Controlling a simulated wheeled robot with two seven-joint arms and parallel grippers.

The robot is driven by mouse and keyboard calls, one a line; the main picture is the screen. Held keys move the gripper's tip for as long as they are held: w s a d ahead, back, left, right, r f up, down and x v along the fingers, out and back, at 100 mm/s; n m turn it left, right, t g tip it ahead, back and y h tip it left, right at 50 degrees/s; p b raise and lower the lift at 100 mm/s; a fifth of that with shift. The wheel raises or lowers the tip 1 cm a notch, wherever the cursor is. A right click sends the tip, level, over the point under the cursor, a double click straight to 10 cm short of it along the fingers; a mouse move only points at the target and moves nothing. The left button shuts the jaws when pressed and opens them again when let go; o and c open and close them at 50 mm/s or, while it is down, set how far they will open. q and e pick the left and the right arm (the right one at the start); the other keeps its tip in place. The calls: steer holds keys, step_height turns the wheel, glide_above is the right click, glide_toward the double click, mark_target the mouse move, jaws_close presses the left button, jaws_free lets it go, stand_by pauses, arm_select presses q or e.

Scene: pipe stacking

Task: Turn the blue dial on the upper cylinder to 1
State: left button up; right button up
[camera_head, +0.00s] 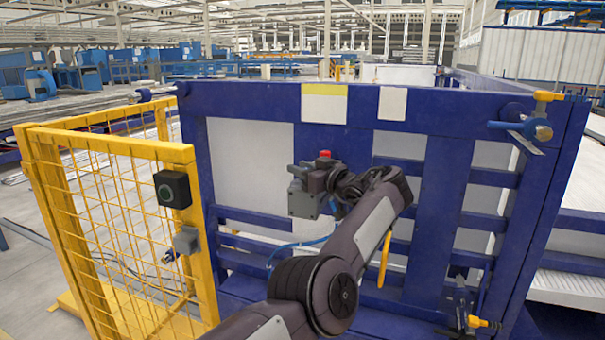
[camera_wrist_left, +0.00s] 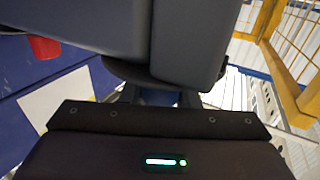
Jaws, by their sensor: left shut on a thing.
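The upper cylinder (camera_head: 514,112) is at the top right corner of the blue frame in the head view. The box's dark grey body (camera_wrist_left: 190,40) fills the upper middle of the left wrist view and hides the fingertips. My right gripper is not in view.
The blue frame (camera_head: 455,190) with crossbars stands close before me. A yellow mesh gate (camera_head: 110,180) with a black box (camera_head: 172,189) stands at the left. Another yellow-handled fitting (camera_head: 470,322) is at the lower right. Open space lies between my arm and the dial.

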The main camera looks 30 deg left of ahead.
arm_select(q)
steer(key=shift+r, duration=0.15)
stand_by(0.3)
steer(key=o, duration=1)
steer(key=shift+b+v, duration=0.7)
steer(key=shift+v, duration=3.2)
